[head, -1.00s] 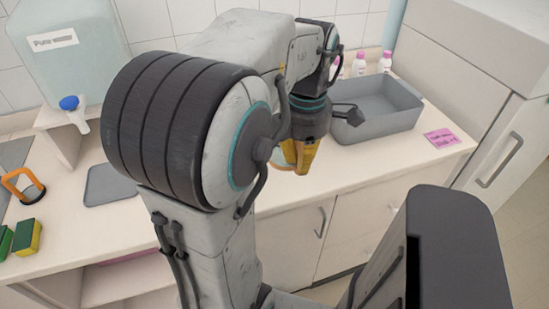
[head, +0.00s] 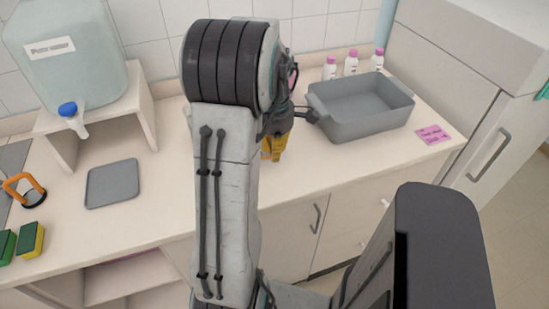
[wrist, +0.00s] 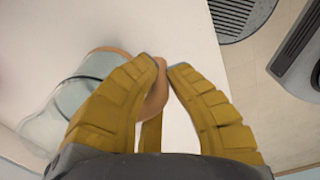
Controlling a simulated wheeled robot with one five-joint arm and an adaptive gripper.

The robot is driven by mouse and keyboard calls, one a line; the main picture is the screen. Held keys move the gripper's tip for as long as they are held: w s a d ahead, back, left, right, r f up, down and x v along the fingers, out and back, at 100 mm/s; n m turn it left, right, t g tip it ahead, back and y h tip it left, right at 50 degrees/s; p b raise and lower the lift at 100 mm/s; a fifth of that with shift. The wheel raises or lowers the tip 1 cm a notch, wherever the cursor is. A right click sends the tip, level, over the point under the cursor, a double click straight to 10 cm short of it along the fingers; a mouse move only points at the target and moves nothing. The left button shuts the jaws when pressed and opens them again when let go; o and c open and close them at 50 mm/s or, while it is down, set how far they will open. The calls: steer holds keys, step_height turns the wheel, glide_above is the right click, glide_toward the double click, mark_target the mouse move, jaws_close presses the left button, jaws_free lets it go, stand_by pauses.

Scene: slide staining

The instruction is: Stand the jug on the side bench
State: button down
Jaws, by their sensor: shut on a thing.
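The jug (wrist: 103,66) shows in the wrist view as a clear body with an orange-tan rim and handle, partly behind the left finger. My gripper (wrist: 166,68) has its yellow fingers around the handle (wrist: 157,95), shut on it. In the head view my gripper (head: 274,150) points down over the pale bench (head: 330,160), left of the grey tub. My arm hides most or all of the jug there. I cannot tell whether the jug touches the bench.
A grey tub (head: 365,128) stands at the right, with several pink-capped bottles (head: 350,62) behind it and a pink note (head: 433,134) beside it. A water tank (head: 70,60) on a stand, a grey tray (head: 112,184) and sponges (head: 30,240) are at the left.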

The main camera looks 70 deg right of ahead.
steer(key=shift+f, duration=1.7)
steer(key=c, duration=1.4)
jaws_free()
